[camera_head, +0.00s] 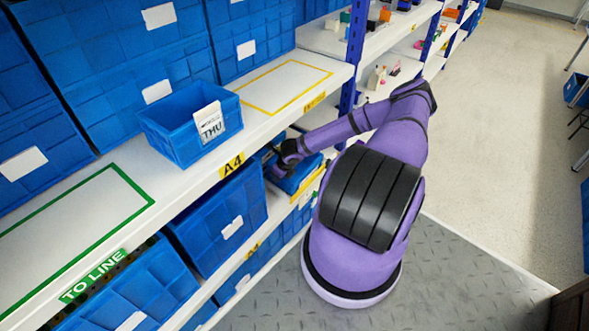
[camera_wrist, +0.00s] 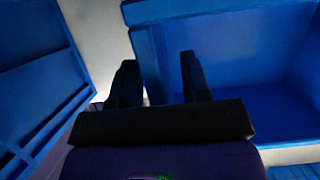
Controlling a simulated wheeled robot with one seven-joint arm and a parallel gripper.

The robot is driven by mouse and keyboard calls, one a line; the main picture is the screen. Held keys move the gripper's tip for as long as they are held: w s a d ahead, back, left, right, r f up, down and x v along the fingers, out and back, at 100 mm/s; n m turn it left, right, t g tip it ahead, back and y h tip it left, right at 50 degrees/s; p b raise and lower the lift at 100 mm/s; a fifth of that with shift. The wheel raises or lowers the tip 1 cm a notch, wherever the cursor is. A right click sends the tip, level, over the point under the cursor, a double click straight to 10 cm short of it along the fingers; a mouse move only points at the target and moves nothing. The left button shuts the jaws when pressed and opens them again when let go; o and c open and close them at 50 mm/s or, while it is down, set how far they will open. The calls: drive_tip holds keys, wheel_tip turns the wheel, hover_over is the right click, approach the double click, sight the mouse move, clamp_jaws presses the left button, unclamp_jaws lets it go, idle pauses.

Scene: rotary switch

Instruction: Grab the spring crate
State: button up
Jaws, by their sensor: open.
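An open blue crate (camera_head: 300,178) sits on the lower shelf, partly hidden by my gripper and arm. I cannot read a label that marks it as the spring crate. My gripper (camera_head: 283,163) is at this crate, below the upper shelf's edge. In the wrist view the crate (camera_wrist: 245,65) fills the right side, and its inside looks empty where it shows. My gripper's two fingers (camera_wrist: 158,78) are apart, one outside the crate and one over its inside. The crate's left wall lies between them; I cannot tell whether they touch it.
A small blue bin with a THU card (camera_head: 190,125) stands on the upper shelf (camera_head: 215,158), above and left of my gripper. A larger blue bin (camera_head: 220,218) is close on the lower shelf's left. The aisle floor (camera_head: 500,150) at right is clear.

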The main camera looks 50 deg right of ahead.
drive_tip(key=shift+c, duration=0.2)
clamp_jaws()
